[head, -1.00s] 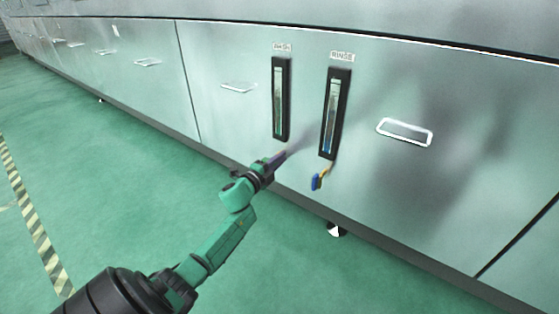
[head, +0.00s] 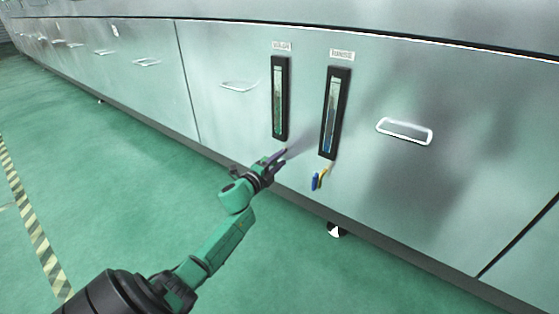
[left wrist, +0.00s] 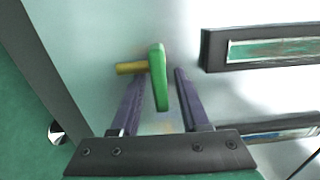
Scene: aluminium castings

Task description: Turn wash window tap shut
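The wash window (head: 280,98) is the left of two dark-framed upright sight glasses; in the left wrist view its frame (left wrist: 270,47) lies sideways at the upper right. The wash tap has a green lever (left wrist: 158,80) on a short brass stem (left wrist: 131,68). The lever lies crosswise to the window's long side in the wrist view. My left gripper (head: 279,157) is at the panel below the wash window. In the wrist view its purple fingers (left wrist: 160,84) stand apart, with the lever between them, nearer the left finger. Contact cannot be told. The head view hides the tap behind the gripper. My right gripper is out of view.
The rinse window (head: 334,115) stands to the right, with a blue tap lever (head: 315,181) below it. A drawer-like handle (head: 405,131) is further right, and another handle (head: 239,86) is left. The green floor (head: 110,190) in front is clear.

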